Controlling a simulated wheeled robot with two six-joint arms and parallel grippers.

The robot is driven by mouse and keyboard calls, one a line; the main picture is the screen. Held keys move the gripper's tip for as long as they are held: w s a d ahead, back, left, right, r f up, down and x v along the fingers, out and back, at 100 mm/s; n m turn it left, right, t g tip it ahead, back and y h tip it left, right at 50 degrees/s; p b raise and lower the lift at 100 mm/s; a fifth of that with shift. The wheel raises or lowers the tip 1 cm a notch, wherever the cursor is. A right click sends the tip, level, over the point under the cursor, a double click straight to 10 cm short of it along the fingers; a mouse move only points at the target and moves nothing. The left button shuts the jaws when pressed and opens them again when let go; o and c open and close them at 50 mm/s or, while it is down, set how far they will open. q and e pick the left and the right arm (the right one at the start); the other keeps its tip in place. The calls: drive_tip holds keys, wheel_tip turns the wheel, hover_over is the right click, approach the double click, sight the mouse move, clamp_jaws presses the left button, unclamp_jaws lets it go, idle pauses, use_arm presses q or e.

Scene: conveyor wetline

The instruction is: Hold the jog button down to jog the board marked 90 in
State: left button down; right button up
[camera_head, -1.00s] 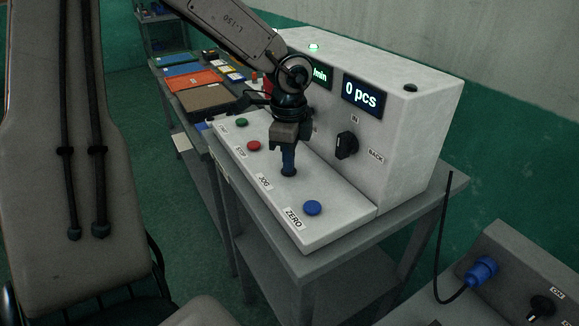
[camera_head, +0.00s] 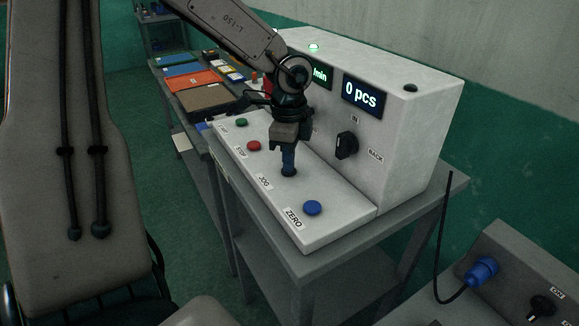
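The control box (camera_head: 405,170) stands on a grey table, with a sloping front panel. My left gripper (camera_head: 289,172) points down at the spot beside the JOG label (camera_head: 264,183); its fingertips are on or just above a dark round button there, which they mostly hide. The fingers look close together, with nothing seen between them. The selector knob (camera_head: 346,145) sits between the IN and BACK labels. The display (camera_head: 361,94) reads 0 pcs. The board marked 90 cannot be made out. My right gripper is not in view.
The blue ZERO button (camera_head: 312,208) is nearest, in front of the gripper. The red STOP button (camera_head: 254,146) and a green button (camera_head: 242,122) lie behind it. A bench with coloured trays (camera_head: 194,79) stands at the back left. Another box with a blue plug (camera_head: 482,271) is at lower right.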

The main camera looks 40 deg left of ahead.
use_arm(q)
drive_tip(key=shift+r+p, duration=0.6)
drive_tip(key=shift+r, duration=2.9)
